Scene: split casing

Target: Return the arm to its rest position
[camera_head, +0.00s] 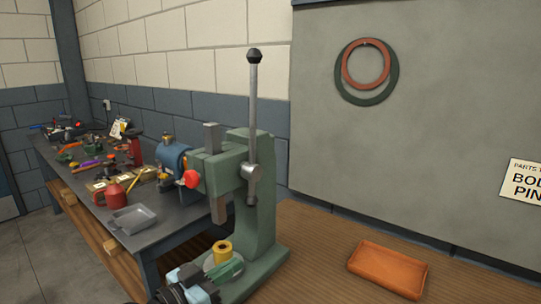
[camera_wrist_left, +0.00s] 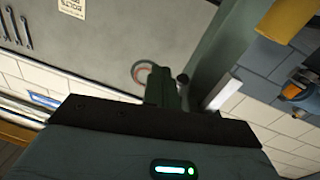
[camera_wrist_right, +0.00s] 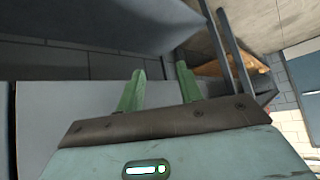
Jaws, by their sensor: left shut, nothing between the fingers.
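My left gripper (camera_head: 192,284) shows at the bottom of the head view, low in front of the green arbor press (camera_head: 256,200). In the left wrist view its green fingers (camera_wrist_left: 164,86) are together with nothing between them. A yellow cylinder (camera_head: 222,252) stands on the press's round plate, just behind the gripper; a yellow piece also shows at the top right of the left wrist view (camera_wrist_left: 286,18). My right gripper (camera_wrist_right: 158,90) shows only in its own wrist view. Its two green fingers are apart and no object is between them.
An orange tray (camera_head: 388,270) lies on the wooden bench top (camera_head: 310,245) right of the press. A dark workbench (camera_head: 150,222) with a grey tray (camera_head: 131,220), a red can (camera_head: 112,195) and several tools stands at left. Bench space between press and orange tray is clear.

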